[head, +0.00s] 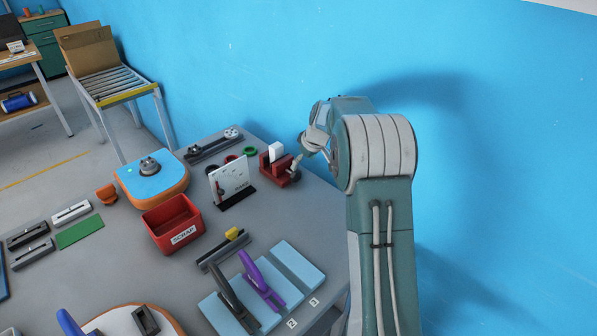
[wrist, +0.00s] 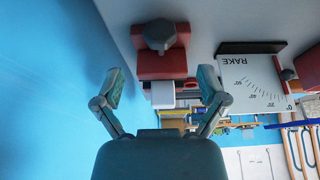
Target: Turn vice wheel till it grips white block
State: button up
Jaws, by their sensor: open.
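The red vice (head: 268,169) stands at the far right end of the bench near the blue wall, with the white block (head: 275,151) upright in it. In the wrist view the picture is upside down, and the vice (wrist: 160,66) is ahead with the grey wheel (wrist: 160,35) on its near side. The white block (wrist: 163,96) shows beyond the red body. I cannot tell whether the jaws touch it. My gripper (wrist: 162,72) is open and empty, its fingers spread wide to either side of the vice's line. In the head view my gripper (head: 297,163) is close beside the vice.
A white RAKE board (head: 229,180) on a black base stands left of the vice; it also shows in the wrist view (wrist: 256,80). Green and red rings (head: 249,151) lie behind. A red SCRAP bin (head: 172,223) stands further left. The blue wall is close on the right.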

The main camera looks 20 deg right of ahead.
aim_at(297, 173)
jog(key=x, duration=0.7)
jog(key=shift+w+f, duration=0.2)
jog(key=shift+f, duration=0.15)
jog(key=c, duration=1.1)
